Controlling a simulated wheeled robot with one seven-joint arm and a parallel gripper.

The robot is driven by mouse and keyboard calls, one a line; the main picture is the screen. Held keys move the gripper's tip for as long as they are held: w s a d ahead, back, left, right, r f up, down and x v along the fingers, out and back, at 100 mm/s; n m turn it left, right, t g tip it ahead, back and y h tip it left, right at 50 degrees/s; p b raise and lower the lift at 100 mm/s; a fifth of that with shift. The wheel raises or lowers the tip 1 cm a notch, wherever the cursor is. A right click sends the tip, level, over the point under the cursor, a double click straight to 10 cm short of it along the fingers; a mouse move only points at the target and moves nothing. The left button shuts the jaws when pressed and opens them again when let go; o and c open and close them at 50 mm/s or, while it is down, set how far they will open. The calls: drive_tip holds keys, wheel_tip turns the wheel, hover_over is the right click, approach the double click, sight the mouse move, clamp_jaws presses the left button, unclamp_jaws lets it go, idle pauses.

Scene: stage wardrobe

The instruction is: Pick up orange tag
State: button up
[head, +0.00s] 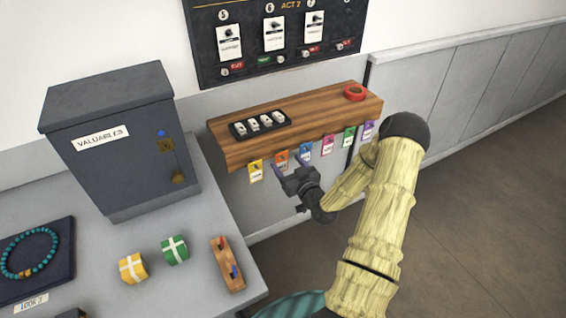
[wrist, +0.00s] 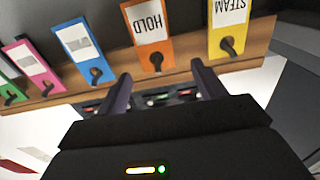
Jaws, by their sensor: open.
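The orange tag (head: 281,157) hangs from a hook under the front of a wooden shelf, between a yellow tag and a blue tag. In the wrist view the orange tag (wrist: 149,28) reads HOLD upside down and hangs by a dark hook. My gripper (head: 291,168) is just in front of and below it, hiding its lower part in the head view. In the wrist view my gripper (wrist: 160,82) has its two fingers apart and nothing between them. The orange tag lies beyond the fingertips, roughly centred in the gap.
The yellow tag (head: 256,172) and blue tag (head: 305,151) hang close on either side. Pink, green and purple tags hang farther right. The wooden shelf (head: 330,113) carries a dark tray and red tape roll (head: 355,93). A grey safe (head: 120,140) stands left.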

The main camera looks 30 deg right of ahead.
sight(284, 157)
drive_tip(key=w, duration=0.3)
drive_tip(key=shift+w+p, duration=0.25)
drive_tip(key=shift+p, duration=0.1)
drive_tip(key=shift+w+d, duration=0.1)
drive_tip(key=shift+c, duration=0.2)
drive_tip(key=shift+w, duration=0.1)
drive_tip(key=c, duration=1)
